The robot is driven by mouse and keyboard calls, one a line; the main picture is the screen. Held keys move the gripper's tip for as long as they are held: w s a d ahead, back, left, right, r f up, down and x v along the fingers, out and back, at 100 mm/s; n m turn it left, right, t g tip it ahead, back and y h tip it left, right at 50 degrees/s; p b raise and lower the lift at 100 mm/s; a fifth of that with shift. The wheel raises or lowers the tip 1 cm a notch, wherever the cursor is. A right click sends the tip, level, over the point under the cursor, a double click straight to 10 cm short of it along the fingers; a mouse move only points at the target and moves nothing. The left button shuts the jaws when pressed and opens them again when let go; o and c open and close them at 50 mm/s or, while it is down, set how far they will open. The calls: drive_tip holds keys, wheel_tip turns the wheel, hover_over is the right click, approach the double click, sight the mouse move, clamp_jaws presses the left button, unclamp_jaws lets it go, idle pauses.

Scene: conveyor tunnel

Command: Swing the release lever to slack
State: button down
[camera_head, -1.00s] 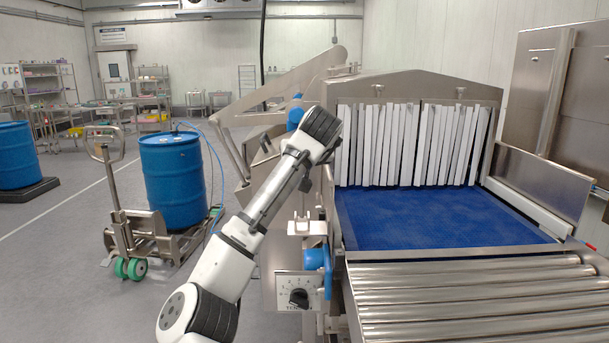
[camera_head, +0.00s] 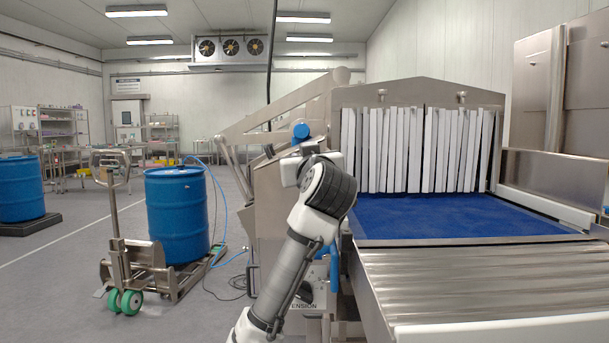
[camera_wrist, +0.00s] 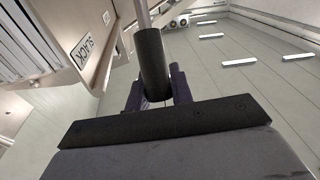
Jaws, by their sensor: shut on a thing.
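The release lever shows in the wrist view as a steel rod (camera_wrist: 142,12) ending in a black cylindrical grip (camera_wrist: 153,62). My gripper (camera_wrist: 158,92) is shut on this grip, with one dark finger on each side of it. A "SLACK" label (camera_wrist: 82,47) is on the machine panel left of the rod. In the head view my arm rises in front of the tunnel's left side and hides part of the tension panel (camera_head: 307,300). The lever and my fingers cannot be made out clearly there.
The conveyor tunnel with white strip curtains (camera_head: 385,150), blue belt (camera_head: 450,217) and steel rollers (camera_head: 460,280) stands right of my arm. A blue drum (camera_head: 177,220) on a pallet truck (camera_head: 130,260) stands to the left. Grey floor lies between the truck and the machine.

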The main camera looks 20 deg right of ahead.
drive_tip(key=shift+s+a+f+t+b, duration=0.2)
drive_tip(key=shift+s+f+t+b, duration=0.2)
drive_tip(key=shift+s+t+b, duration=0.3)
drive_tip(key=shift+w, duration=0.15)
drive_tip(key=c, duration=1.2)
unclamp_jaws()
drive_tip(key=shift+c, duration=0.2)
drive_tip(key=b+v, duration=0.1)
drive_tip(key=v, duration=1.3)
drive_tip(key=shift+b, duration=0.35)
